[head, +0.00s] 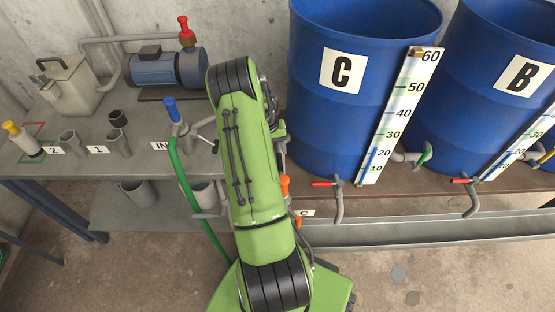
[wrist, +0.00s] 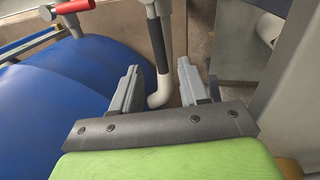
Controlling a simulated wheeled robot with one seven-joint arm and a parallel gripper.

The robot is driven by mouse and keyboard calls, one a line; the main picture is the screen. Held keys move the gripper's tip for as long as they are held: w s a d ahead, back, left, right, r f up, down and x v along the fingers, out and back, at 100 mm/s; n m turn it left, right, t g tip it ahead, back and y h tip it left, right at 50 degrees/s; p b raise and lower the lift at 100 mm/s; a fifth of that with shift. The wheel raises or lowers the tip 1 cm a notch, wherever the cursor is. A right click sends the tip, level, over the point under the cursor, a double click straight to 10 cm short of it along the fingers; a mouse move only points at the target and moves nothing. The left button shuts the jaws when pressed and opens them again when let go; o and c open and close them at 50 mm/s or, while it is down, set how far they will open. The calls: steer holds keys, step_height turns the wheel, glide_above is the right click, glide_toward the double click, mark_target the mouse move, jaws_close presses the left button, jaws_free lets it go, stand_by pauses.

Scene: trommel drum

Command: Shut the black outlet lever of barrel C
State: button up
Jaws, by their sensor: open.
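Barrel C (head: 335,110) is the blue drum right of my arm in the head view; its blue wall (wrist: 60,110) fills the left of the wrist view. In the wrist view a black bar (wrist: 162,40), which looks like the black outlet lever, runs along or in front of a pale pipe that ends in an elbow (wrist: 160,98). My gripper (wrist: 158,68) is open, one finger on each side of the bar's lower end. I cannot tell whether either finger touches it. In the head view my arm hides the gripper and this lever.
A red-handled tap (head: 323,184) sits low on barrel C; a red lever (wrist: 76,6) shows top left in the wrist view. An orange handle (head: 284,186) is beside my arm. Barrel B (head: 500,85) stands right, a gutter (head: 400,232) below. A green hose (head: 184,185) hangs left.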

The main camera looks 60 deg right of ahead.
mark_target(279, 160)
steer(key=f, duration=0.5)
steer(key=shift+s+d+b, duration=0.2)
steer(key=shift+s+b, duration=0.2)
steer(key=shift+r, duration=0.1)
steer(key=shift+c, duration=0.3)
jaws_close()
